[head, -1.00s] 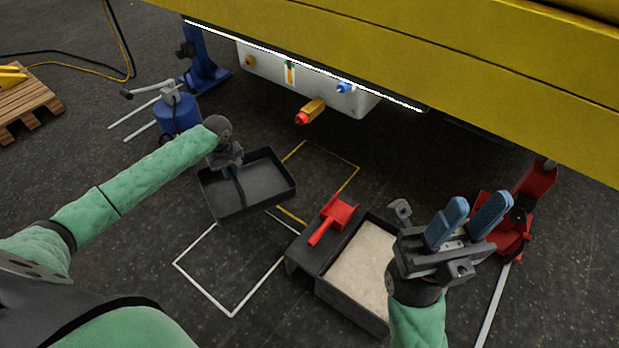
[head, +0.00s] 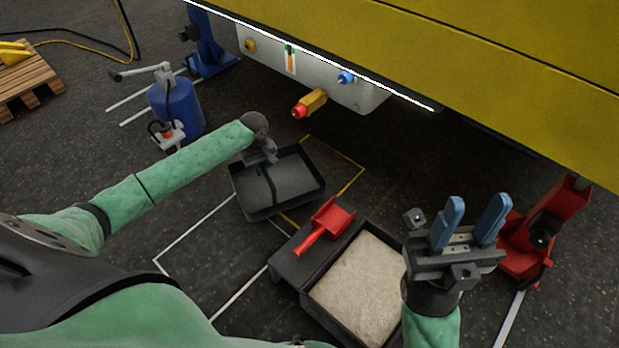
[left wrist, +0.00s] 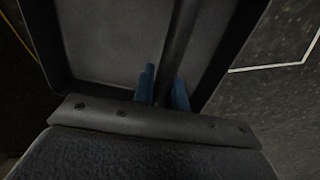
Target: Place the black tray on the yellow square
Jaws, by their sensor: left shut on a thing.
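The black tray (head: 292,178) is a shallow rectangular pan in the middle of the head view, overlapping the near-left part of the yellow square (head: 349,187). Only the square's far and right lines show clearly. My left gripper (head: 266,158) is over the tray, and its fingers are mostly hidden in the head view. In the left wrist view its blue fingers (left wrist: 162,88) are shut around a dark bar across the tray, whose inside (left wrist: 110,45) fills the picture. I cannot tell whether the tray touches the floor. My right gripper (head: 468,225) is open and empty, fingers pointing up.
A black sand box (head: 313,304) with a red scoop (head: 324,226) on its ledge stands just right of the tray. A white outline (head: 190,232) lies nearer on the floor. A yellow boom (head: 480,60) overhangs the back, with a blue jack (head: 178,105) at left and red stand (head: 540,235) at right.

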